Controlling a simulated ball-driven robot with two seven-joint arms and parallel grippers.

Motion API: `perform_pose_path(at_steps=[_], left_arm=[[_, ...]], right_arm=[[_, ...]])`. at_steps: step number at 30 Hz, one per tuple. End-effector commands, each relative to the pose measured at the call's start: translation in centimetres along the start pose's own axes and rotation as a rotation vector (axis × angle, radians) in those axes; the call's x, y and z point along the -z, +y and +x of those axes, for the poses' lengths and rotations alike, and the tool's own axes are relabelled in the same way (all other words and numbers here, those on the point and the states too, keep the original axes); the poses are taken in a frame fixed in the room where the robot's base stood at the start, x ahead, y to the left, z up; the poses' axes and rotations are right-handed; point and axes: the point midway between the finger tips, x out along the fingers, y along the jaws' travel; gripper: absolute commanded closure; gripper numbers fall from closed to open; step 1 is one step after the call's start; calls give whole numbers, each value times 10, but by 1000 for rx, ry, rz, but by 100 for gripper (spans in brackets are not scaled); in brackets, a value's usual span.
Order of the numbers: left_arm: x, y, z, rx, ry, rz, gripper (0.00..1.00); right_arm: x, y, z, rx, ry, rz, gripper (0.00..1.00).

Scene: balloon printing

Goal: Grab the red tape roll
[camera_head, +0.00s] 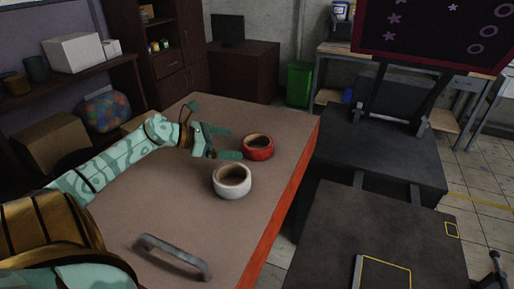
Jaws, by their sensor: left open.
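The red tape roll (258,148) lies flat on the brown table (150,235), near its right edge. My left gripper (227,142) is open, with its fingers at the left side of the red roll. One finger points past the far side of the roll and the other ends close to its near-left side; I cannot tell whether they touch it. A white tape roll (232,181) lies flat on the table, just nearer than the red one. My right gripper is not in view.
A grey handle (173,256) sits on the near part of the table. A dark machine (375,235) stands to the right, past the table's red edge. Shelves with boxes (73,52) line the left.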

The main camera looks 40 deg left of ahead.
Motion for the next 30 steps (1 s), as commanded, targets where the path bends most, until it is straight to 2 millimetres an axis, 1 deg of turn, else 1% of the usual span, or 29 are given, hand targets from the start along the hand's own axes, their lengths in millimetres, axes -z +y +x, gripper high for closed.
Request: perform_pose_path(at_steps=[1,4,6,13,18,21,24,29,30], left_arm=[[-1,0,12,0,-5,0,0],[-1,1,29,-1,-4,-1,0],[-1,0,38,-1,-3,-1,0],[-3,1,55,-1,-3,-1,0],[-7,2,81,1,-5,-2,0],[-5,2,94,0,-3,-3,0],[-5,3,98,-1,0,-1,0],[-4,2,98,0,1,-1,0],[-4,2,98,0,1,-1,6]], right_arm=[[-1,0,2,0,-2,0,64],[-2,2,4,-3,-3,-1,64],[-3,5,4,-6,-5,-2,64],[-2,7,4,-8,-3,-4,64],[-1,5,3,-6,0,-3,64],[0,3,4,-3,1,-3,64],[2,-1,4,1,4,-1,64],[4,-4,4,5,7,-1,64],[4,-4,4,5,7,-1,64]])
